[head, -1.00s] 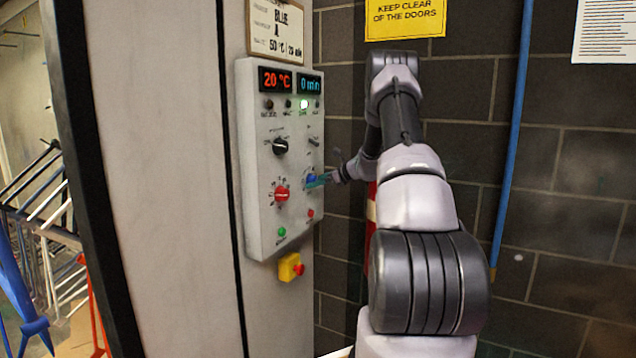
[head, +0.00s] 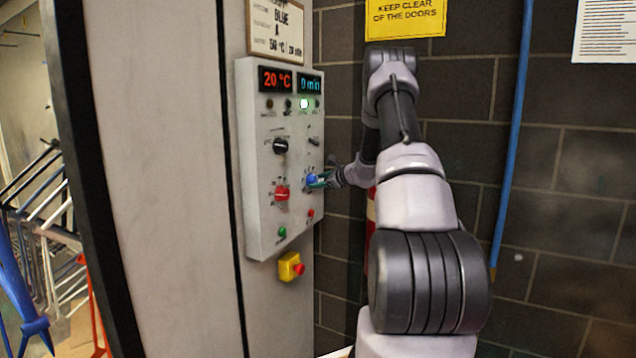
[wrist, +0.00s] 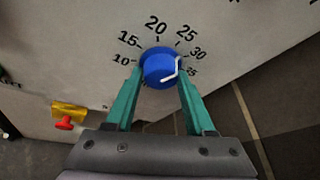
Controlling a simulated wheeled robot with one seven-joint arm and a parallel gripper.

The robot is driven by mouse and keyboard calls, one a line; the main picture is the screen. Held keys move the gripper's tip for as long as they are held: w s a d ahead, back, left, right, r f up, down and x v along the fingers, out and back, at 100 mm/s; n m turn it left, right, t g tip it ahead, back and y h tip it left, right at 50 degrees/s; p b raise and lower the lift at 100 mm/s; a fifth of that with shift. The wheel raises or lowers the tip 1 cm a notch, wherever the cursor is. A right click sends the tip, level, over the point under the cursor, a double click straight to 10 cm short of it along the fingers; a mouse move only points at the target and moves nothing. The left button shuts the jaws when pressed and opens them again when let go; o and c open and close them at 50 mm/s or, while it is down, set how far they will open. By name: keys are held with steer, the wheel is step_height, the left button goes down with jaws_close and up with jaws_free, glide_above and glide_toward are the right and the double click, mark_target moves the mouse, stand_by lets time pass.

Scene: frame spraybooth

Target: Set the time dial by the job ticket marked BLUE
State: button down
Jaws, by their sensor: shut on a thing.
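The blue time dial (wrist: 160,66) is in the wrist view, on the panel face, with a printed scale from 10 to 35 around it. Its white mark lies on its right side, near 30 to 35; the exact reading is unclear. My gripper (wrist: 159,75) has its teal fingers shut on the dial, one at each side. In the head view the dial (head: 312,180) is at the panel's right, with my gripper (head: 320,180) at it. The job ticket (head: 277,27) above reads BLUE, A, 50 °C and seemingly 20 min. The time display (head: 309,84) reads 0 min.
The control panel (head: 257,225) also has a red dial (head: 281,193), a black knob (head: 280,146) and a 20 °C display (head: 275,78). A yellow box with a red button (head: 290,267) sits below. A brick wall (head: 560,200) and blue pipe (head: 512,130) stand right.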

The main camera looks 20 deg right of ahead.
steer(key=n+t, duration=0.1)
steer(key=n, duration=0.2)
steer(key=n+t, duration=0.2)
steer(key=n, duration=0.1)
steer(key=n+t, duration=0.1)
steer(key=n, duration=0.2)
steer(key=shift+f+n+t+h, duration=0.3)
steer(key=shift+t, duration=0.1)
stand_by(0.4)
steer(key=shift+c, duration=1.3)
jaws_free()
steer(key=v, duration=1)
steer(key=shift+s, duration=0.45)
steer(key=shift+d, duration=0.1)
